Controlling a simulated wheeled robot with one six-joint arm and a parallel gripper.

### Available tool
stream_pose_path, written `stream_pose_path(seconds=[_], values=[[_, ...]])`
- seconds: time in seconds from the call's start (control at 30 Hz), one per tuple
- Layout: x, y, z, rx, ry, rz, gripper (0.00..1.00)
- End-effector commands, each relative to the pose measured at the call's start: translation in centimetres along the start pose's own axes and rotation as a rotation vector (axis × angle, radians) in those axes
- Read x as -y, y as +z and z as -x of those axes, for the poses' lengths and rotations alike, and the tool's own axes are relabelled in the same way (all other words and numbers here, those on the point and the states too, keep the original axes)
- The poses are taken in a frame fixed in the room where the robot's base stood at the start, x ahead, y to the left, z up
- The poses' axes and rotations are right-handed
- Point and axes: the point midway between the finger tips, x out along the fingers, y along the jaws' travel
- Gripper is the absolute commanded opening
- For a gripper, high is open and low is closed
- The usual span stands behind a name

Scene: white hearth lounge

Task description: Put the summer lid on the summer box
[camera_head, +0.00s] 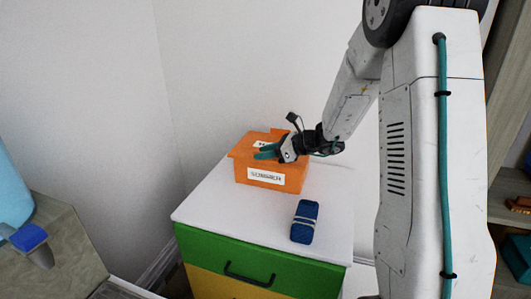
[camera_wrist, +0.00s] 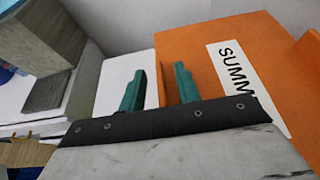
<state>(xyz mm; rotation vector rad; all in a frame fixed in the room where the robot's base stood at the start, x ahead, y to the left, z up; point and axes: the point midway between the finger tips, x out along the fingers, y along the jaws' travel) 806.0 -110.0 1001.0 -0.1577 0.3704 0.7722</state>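The orange summer box (camera_head: 242,173) stands on a white-topped cabinet in the head view, with a SUMMER label on its front. An orange panel with a partly hidden white label (camera_head: 257,136) shows at its top; it looks like the summer lid, but I cannot tell how it is seated. In the wrist view an orange surface (camera_wrist: 190,48) with a slanted label reading "SUMM" fills the right side; I cannot tell whether it is lid or box.
The white cabinet top (camera_head: 215,200) has free room left of the box. A dark blue object with pale stripes (camera_head: 305,222) lies in front of the box at the right. The green drawer (camera_head: 225,255) is shut. Walls stand close behind; a shelf (camera_head: 507,210) is at the right.

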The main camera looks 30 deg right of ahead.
Motion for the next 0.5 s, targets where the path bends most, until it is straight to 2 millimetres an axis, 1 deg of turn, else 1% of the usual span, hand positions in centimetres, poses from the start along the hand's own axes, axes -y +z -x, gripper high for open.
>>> stream_pose_path(seconds=[0.07,0.17,0.27,0.4,0.5], values=[[0.0,0.0,0.0,0.0,0.0,-0.001,0.33],[0.1,0.0,0.6,0.0,-0.002,-0.001,0.33],[0.1,0.0,2.1,0.001,-0.003,0.0,0.33],[0.1,0.0,4.6,0.001,-0.004,0.0,0.33],[0.1,0.0,6.1,0.0,-0.004,0.0,0.33]])
